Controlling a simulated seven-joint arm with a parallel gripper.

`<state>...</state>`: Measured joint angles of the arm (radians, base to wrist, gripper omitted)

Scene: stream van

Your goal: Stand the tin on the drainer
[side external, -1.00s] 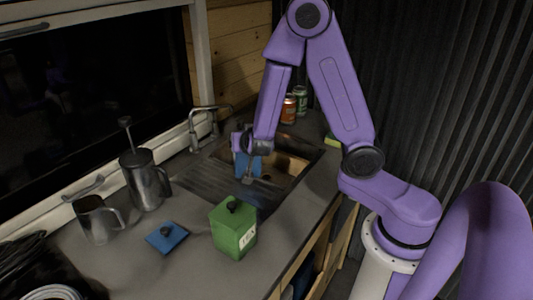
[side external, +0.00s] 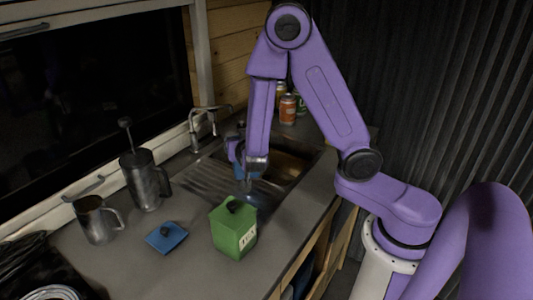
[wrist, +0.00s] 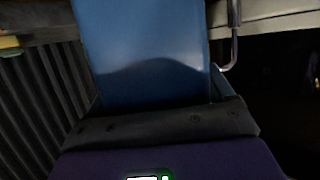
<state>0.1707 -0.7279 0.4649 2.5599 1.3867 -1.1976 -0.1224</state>
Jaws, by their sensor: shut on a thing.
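The blue tin (side external: 240,171) is held in my gripper (side external: 249,180), over the near edge of the ridged drainer (side external: 205,178) beside the sink. The arm hides much of the tin in the side view, and I cannot tell whether its base touches the drainer. In the wrist view the blue tin (wrist: 142,55) fills the upper middle, right against my gripper. A blue lid (side external: 167,237) with a dark knob lies on the counter.
A green lidded tin (side external: 233,229) stands on the counter just in front of the drainer. A metal press pot (side external: 146,182) and a metal jug (side external: 97,220) stand at left. The tap (side external: 200,130) rises behind the drainer. Cans (side external: 288,108) stand beyond the sink (side external: 285,165).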

